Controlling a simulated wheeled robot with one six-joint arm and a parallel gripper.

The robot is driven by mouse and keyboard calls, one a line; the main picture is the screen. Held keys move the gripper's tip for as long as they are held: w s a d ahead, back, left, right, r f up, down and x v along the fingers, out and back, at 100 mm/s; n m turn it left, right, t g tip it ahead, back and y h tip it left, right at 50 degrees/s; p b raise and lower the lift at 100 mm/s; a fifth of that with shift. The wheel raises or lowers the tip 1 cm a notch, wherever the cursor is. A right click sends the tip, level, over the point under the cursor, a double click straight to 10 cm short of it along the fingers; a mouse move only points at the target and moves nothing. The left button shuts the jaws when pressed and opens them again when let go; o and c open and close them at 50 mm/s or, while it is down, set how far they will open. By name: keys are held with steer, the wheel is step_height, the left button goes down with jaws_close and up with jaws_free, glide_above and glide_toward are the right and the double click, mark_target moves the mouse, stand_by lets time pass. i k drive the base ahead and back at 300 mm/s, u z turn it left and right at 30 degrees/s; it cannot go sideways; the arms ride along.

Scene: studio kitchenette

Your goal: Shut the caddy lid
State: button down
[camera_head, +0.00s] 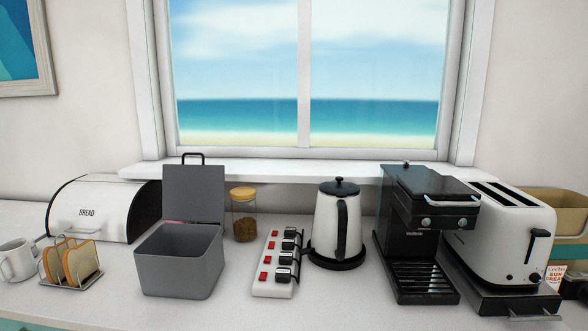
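A grey square caddy (178,275) stands on the white counter, left of the middle. Its grey lid (193,193) is open and stands upright at the back edge, with a dark handle (192,157) at the top. The inside of the caddy shows in part and looks empty; its floor is hidden. My gripper is not in view.
A toast rack (72,264), mug (16,260) and bread bin (104,209) stand left. A jar (244,215) is behind the caddy's right side. A power strip (276,265), kettle (338,225), coffee machine (424,232) and toaster (503,240) stand right.

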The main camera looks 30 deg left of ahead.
mark_target(192, 193)
steer(key=k, duration=0.95)
steer(key=u, duration=1.2)
steer(key=i, duration=1)
steer(key=u, duration=0.25)
steer(key=k, duration=0.55)
steer(key=u, duration=0.7)
steer(key=i, duration=1.75)
steer(key=z, duration=0.6)
